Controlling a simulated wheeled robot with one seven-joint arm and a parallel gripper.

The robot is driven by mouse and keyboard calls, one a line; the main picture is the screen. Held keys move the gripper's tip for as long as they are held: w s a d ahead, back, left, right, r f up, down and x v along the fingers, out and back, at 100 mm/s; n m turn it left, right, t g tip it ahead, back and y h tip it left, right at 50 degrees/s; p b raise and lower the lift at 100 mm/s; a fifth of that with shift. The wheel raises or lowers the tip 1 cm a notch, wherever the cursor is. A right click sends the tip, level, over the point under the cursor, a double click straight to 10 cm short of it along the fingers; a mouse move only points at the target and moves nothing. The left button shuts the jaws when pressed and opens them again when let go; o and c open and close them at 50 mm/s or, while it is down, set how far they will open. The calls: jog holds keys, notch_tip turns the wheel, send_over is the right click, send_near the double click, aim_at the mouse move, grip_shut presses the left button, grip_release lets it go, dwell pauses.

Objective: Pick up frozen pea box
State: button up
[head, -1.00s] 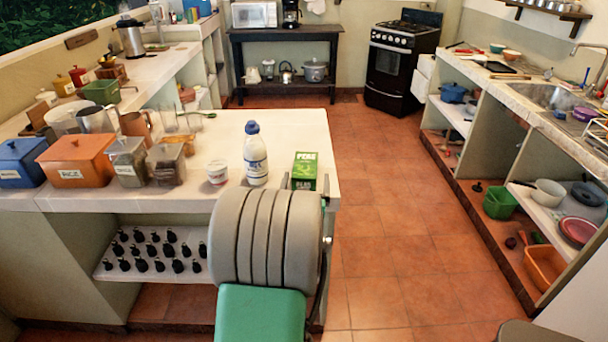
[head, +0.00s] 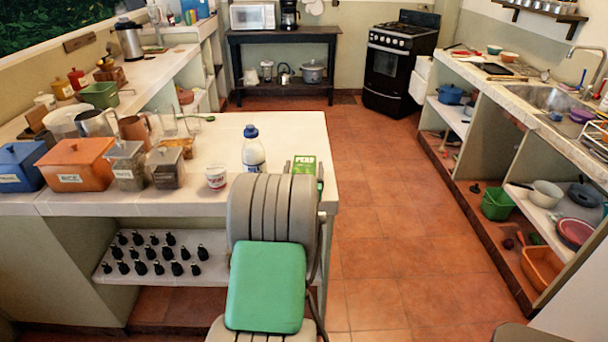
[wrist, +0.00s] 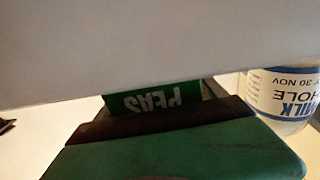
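The frozen pea box (head: 304,164) is green with white lettering. It stands upright near the right end of the white counter (head: 225,140), and my arm hides its lower part in the head view. In the wrist view the box (wrist: 160,98) shows as a narrow green strip with upside-down "PEAS" lettering. My gripper (head: 304,175) is at the box, with thin finger parts just left and right of it. Whether the fingers touch the box is hidden.
A milk bottle (head: 253,151) stands just left of the box and also shows in the wrist view (wrist: 284,97). The floor right of the counter is clear.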

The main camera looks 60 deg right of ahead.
jog(key=c, duration=1.5)
jog(key=shift+r, duration=0.1)
